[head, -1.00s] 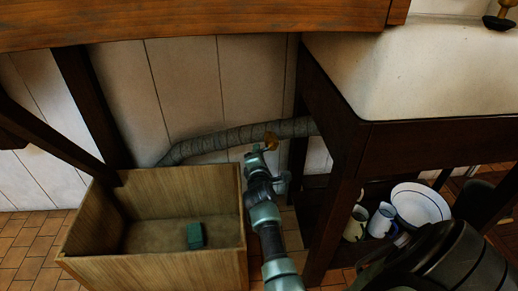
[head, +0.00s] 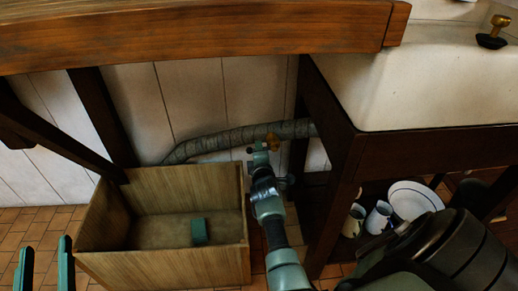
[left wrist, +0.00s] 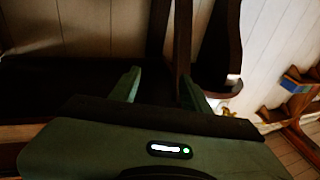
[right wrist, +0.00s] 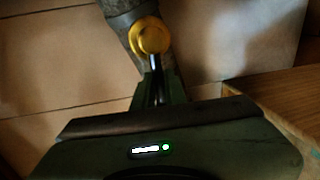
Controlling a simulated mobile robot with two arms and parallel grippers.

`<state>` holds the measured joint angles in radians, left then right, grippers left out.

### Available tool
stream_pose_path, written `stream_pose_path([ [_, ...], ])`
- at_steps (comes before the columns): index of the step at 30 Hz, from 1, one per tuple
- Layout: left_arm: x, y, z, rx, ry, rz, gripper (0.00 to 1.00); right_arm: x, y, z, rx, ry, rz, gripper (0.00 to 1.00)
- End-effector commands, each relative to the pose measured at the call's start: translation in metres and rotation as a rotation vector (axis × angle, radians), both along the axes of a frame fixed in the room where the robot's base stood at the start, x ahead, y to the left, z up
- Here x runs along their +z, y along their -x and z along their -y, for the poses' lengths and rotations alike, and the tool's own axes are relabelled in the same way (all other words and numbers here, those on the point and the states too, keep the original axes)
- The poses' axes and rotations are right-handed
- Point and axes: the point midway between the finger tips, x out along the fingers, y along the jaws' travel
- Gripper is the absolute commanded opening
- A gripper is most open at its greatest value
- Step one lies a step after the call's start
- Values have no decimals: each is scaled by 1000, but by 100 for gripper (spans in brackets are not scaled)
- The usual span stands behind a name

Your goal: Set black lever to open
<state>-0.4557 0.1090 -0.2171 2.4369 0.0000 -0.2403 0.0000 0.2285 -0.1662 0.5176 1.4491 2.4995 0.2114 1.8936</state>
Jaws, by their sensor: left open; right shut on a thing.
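The black lever (right wrist: 155,66) runs down from a round brass fitting (right wrist: 149,37) on the grey wrapped pipe, in the right wrist view. My right gripper (right wrist: 157,84) is shut on the lever, its fingers on either side. In the head view, the brass fitting (head: 272,140) shows at the pipe beside my right gripper (head: 261,150), which hides most of the lever. My left gripper (head: 46,262) is open and empty at the lower left of the head view. Its spread fingers (left wrist: 162,90) also show in the left wrist view.
A wooden box (head: 165,266) with a small green block (head: 199,231) inside stands left of my right arm. The grey pipe (head: 225,140) runs along the plank wall. A wooden counter (head: 190,40) overhangs above. The sink (head: 425,85) and its dark frame stand right, with mugs and plate below.

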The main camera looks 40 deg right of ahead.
Motion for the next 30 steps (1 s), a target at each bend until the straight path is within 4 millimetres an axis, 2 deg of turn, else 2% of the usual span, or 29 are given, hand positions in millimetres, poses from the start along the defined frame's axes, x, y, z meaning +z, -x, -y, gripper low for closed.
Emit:
stream_pose_path([
  [11,-2,0,0,1,-3,-10,47,-1,1,0,-1,-4,0,0],
  [12,-2,0,0,1,-3,-10,47,-1,1,0,-1,-3,-1,15],
  [14,-2,0,0,1,-3,-10,47,-1,1,0,-1,-3,-1,32],
  [15,-2,0,0,1,-3,-10,47,-1,1,0,-1,-3,-1,34],
  [26,-2,0,0,1,-5,-15,47,2,0,0,0,-1,1,34],
  [30,-20,-1,-3,6,-29,-111,47,12,0,1,-1,1,1,34],
])
